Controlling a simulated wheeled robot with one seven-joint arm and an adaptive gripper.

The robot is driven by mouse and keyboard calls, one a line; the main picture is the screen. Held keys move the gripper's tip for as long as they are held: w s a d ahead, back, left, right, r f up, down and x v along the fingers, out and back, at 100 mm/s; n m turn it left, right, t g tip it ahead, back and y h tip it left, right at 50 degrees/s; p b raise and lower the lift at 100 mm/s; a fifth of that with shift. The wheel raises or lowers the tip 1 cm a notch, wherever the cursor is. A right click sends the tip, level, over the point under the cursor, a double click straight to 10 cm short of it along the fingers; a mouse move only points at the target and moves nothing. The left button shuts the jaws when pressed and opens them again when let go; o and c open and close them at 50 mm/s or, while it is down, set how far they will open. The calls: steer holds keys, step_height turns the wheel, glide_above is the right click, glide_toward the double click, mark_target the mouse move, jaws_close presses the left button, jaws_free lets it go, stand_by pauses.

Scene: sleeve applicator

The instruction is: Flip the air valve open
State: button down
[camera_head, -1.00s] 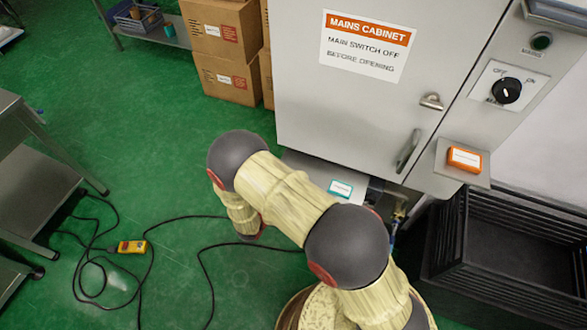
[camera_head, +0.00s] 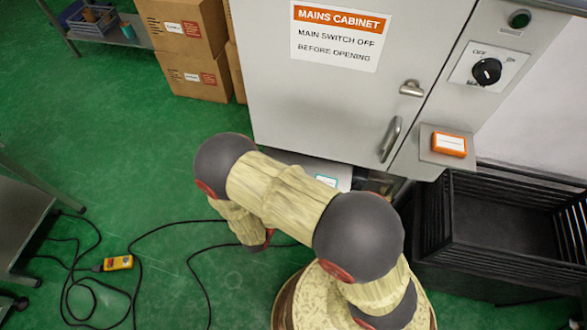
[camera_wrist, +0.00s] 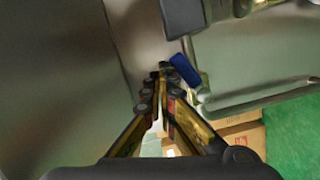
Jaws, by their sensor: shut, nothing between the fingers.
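The air valve shows in the wrist view as a small blue lever (camera_wrist: 185,70), just right of my fingertips. My gripper (camera_wrist: 163,72) is shut and empty, its two fingers together at the tips. The tips are very close to the lever; I cannot tell whether they touch it. The body of the valve is not clear behind the fingers and dark parts. In the head view my own arm hides the gripper and the valve, low beside the mains cabinet (camera_head: 320,110).
A dark cylindrical part (camera_wrist: 182,16) and a grey bent pipe or rail (camera_wrist: 260,97) lie close around the fingers. Black crates (camera_head: 500,215) stand right of the cabinet. Cardboard boxes (camera_head: 190,80) stand left. A cable with a yellow pendant (camera_head: 118,263) lies on the green floor.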

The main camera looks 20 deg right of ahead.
steer(key=shift+s+d+f+m+y+b, duration=0.4)
steer(key=shift+d+f+m, duration=0.2)
steer(key=shift+m, duration=0.3)
stand_by(2.3)
stand_by(0.6)
steer(key=v, duration=1.2)
stand_by(0.6)
